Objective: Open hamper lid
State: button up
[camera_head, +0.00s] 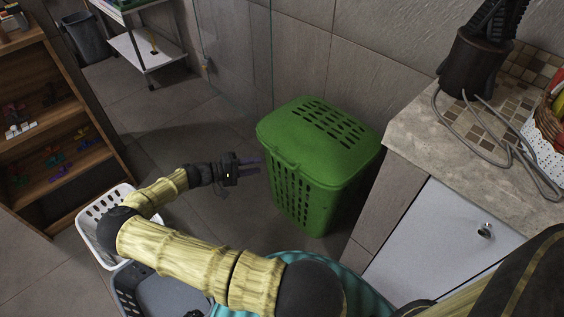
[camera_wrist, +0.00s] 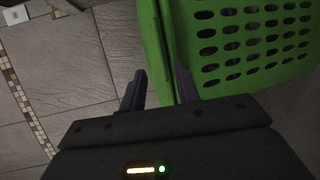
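The green hamper (camera_head: 305,195) stands on the floor against the wall, with slotted sides and its slotted lid (camera_head: 318,132) shut. My gripper (camera_head: 258,168) is just left of the hamper, below the lid's rim, with its fingers pointing toward it.
A stone-topped counter (camera_head: 416,148) with a white door stands right of the hamper. A white basket (camera_head: 100,212) and a grey basket (camera_head: 135,285) lie below my arm. A wooden shelf (camera_head: 62,125) is at left. Floor between shelf and hamper is open.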

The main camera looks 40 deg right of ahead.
aim_at(282, 160)
jog(key=b+x, duration=0.1)
jog(key=x, duration=0.9)
jog(key=shift+s+d, duration=0.2)
jog(key=shift+d, duration=0.15)
grip_shut()
